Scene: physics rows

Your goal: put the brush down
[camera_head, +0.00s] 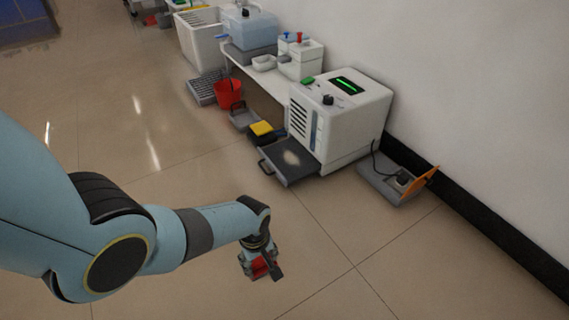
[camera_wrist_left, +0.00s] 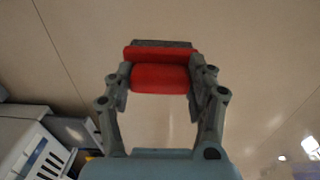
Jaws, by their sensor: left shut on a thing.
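My left gripper (camera_head: 260,262) hangs over the bare floor in front of the white machine, in the lower middle of the head view. It is shut on a red thing, which I take for the brush (camera_head: 263,268). In the left wrist view the brush (camera_wrist_left: 160,78) shows as a red block with a dark strip along its far edge, between the two fingers of my left gripper (camera_wrist_left: 162,88). Its bristles cannot be made out. I cannot tell how high it is above the floor. My right gripper is not in view.
The white machine (camera_head: 345,115) stands by the wall, its dark tray (camera_head: 280,172) pulled out with pale powder on it. A red bucket (camera_head: 228,94), a yellow block (camera_head: 261,128) and a grey tray with an orange flap (camera_head: 424,181) are nearby. The front floor (camera_head: 350,240) is clear.

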